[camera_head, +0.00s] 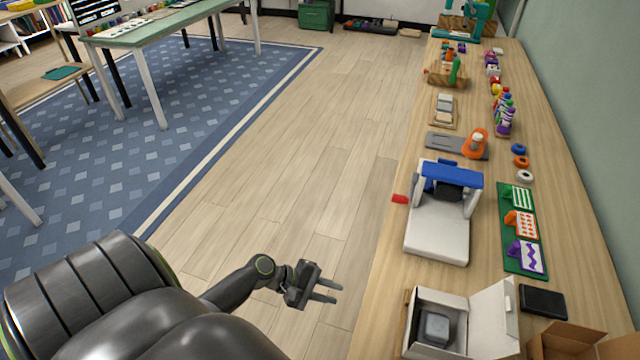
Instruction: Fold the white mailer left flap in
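The white mailer (464,308) stands open on the wooden bench at the lower right, cut off by the bottom of the picture. A grey block-like object (435,328) lies inside it. One white flap (494,320) stands up on its right side. A narrow upright edge (408,318) shows on its left side; I cannot tell clearly how the left flap lies. My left gripper (326,291) is left of the mailer, over the floor beyond the bench edge. Its two fingers are apart, empty, and point right, touching nothing. My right gripper is not in view.
A white machine with a blue top bar (438,232) stands behind the mailer. A black flat pad (542,300) and an open brown carton (566,342) are to its right. A green board with cards (513,262) lies behind the pad. The floor left of the bench is clear.

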